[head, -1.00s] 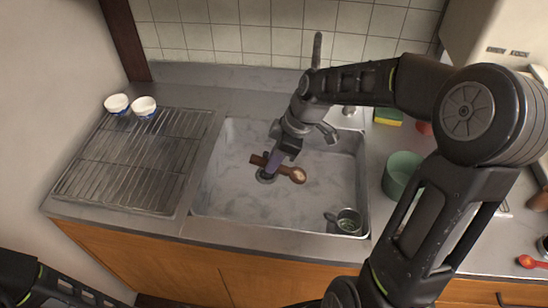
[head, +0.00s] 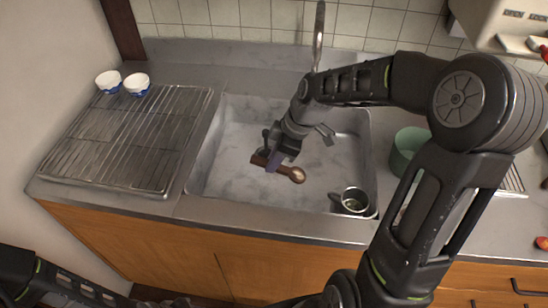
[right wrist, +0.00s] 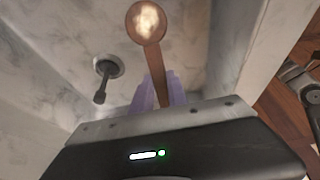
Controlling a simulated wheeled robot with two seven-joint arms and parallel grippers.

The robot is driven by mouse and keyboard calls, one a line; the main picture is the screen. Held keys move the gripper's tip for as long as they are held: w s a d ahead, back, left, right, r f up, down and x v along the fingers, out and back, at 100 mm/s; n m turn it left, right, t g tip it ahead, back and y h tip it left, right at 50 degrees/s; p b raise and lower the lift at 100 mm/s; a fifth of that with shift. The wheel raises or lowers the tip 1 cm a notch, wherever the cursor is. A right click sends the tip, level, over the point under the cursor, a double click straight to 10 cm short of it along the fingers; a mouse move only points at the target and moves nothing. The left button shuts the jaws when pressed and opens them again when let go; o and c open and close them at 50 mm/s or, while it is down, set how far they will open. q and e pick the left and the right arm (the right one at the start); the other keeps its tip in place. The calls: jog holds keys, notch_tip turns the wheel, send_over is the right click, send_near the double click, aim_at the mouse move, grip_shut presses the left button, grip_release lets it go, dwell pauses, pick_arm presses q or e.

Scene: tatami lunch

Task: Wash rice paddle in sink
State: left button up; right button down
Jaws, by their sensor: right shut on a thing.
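The rice paddle (head: 293,173) is brown with a rounded head. My right gripper (head: 273,164) is shut on its handle and holds it inside the sink (head: 228,178). In the right wrist view, the paddle's round head (right wrist: 146,22) has a pale patch and its handle runs down between the purple fingers. The tall faucet (head: 320,25) stands at the sink's back, partly hidden by my right arm. I cannot tell whether water runs. The drain (right wrist: 108,68), with a dark piece over it, lies beside the paddle in the wrist view. My left gripper is out of view.
A metal cup (head: 355,202) sits in the sink's front right corner. Sink walls surround the gripper.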

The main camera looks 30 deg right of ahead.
jog(key=shift+f+b, duration=3.4)
jog(key=shift+f, duration=1.05)
jog(key=shift+w+a, duration=0.1)
jog(key=shift+a, duration=0.05)
jog(key=shift+w+a, duration=0.25)
jog(key=shift+a, duration=0.05)
jog(key=shift+r+p, duration=4.85)
jog(key=shift+r, duration=2.45)
notch_tip(320, 180, up, 5)
jog(key=p, duration=0.3)
